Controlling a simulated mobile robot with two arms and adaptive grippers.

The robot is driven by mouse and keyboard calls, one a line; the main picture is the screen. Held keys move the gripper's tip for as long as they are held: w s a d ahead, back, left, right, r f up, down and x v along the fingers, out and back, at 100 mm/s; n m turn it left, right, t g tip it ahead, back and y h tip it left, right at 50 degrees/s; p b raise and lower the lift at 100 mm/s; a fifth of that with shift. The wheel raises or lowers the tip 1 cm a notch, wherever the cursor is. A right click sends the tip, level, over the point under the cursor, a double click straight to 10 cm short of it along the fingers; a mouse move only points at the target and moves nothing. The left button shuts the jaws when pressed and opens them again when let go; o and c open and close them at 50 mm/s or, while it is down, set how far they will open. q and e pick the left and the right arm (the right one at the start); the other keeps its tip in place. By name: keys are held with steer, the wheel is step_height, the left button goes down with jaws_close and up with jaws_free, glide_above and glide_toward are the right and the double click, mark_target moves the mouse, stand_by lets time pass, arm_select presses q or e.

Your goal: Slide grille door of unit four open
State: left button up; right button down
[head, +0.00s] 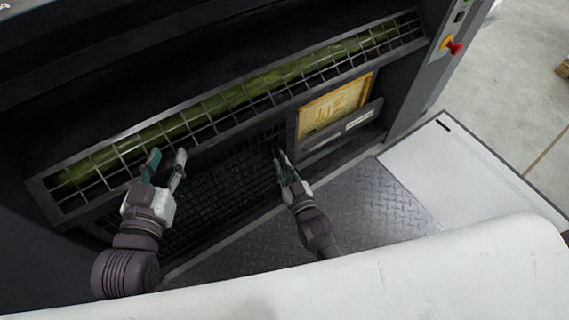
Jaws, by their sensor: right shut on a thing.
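The unit has a long upper grille (235,97) of metal bars with a green roller behind it. Below it is a dark mesh grille door (215,188), partly hidden behind my grippers. My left gripper (166,160) is open, with its fingertips in front of the lower edge of the upper grille. I cannot tell whether it touches the bars. My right gripper (281,160) is shut on the grille door, at the right part of the mesh, just left of the yellow panel. The exact spot it holds is dark and hard to see.
A yellow panel (333,105) with a recess below it is right of the mesh. A red emergency button (453,46) is on the right post. A treadplate floor (345,215) and a white platform (455,180) lie in front. A large white surface (400,275) fills the bottom.

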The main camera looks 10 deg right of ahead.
steer(key=c, duration=1.1)
jaws_free()
steer(key=shift+c, duration=0.2)
steer(key=s+d, duration=0.2)
steer(key=s, duration=0.9)
steer(key=shift+s+d, duration=0.2)
steer(key=shift+s, duration=0.2)
